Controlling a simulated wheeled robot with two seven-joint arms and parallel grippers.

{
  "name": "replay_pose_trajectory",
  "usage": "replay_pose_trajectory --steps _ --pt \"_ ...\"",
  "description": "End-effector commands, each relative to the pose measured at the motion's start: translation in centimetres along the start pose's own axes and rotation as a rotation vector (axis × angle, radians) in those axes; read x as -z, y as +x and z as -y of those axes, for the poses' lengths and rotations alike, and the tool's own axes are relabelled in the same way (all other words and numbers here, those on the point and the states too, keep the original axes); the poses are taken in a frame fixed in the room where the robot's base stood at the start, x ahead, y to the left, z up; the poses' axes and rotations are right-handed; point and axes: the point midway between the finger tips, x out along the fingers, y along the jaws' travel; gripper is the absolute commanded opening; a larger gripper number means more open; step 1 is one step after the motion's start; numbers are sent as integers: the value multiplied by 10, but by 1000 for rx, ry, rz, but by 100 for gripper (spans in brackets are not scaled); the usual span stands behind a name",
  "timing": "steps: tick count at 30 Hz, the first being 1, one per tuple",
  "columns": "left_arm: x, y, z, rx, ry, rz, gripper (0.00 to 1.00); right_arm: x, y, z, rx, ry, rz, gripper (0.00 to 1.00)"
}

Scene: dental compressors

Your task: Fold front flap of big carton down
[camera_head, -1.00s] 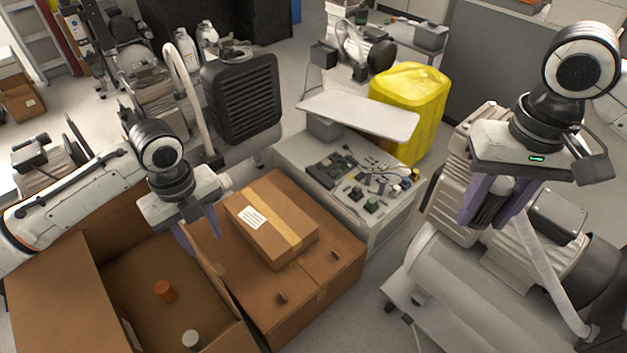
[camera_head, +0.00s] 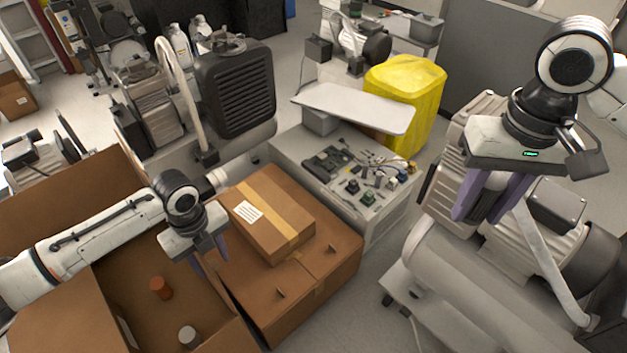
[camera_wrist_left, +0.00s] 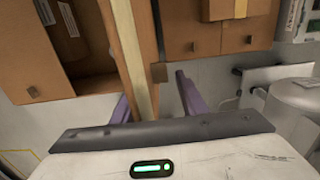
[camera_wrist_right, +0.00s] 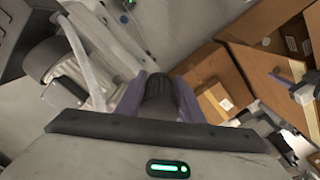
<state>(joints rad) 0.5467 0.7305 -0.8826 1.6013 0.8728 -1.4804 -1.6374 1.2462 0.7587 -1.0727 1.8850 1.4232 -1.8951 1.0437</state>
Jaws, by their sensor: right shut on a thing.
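The big carton (camera_head: 70,315) stands open at the lower left, with brown panels raised at its rim. An orange-brown cylinder (camera_head: 161,288) and a grey-topped cylinder (camera_head: 188,336) are inside it. My left gripper (camera_head: 208,258) is open and points down over the carton's right edge. In the left wrist view, its fingers (camera_wrist_left: 155,100) stand apart on either side of a tan upright panel edge (camera_wrist_left: 137,60); contact is not clear. I cannot tell which panel is the front flap. My right gripper (camera_head: 492,198) is shut on a dark ribbed cylinder (camera_wrist_right: 158,98), above a compressor (camera_head: 450,255).
A closed carton (camera_head: 325,265) with a smaller taped box (camera_head: 270,215) on top adjoins the big carton on the right. A grey bench (camera_head: 375,205) with small parts stands behind it. Some floor is free between the cartons and compressor.

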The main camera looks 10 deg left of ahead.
Motion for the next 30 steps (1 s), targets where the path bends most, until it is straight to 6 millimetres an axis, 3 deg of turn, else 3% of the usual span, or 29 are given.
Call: replay_pose_trajectory --steps 8,15,30 --pt "0 2 0 0 0 0 39 0 0 0 0 0 0 12" --pt "0 2 0 0 0 0 0 0 0 0 0 0 0 12" --pt "-3 1 5 25 5 0 0 0 2 0 0 0 0 12"
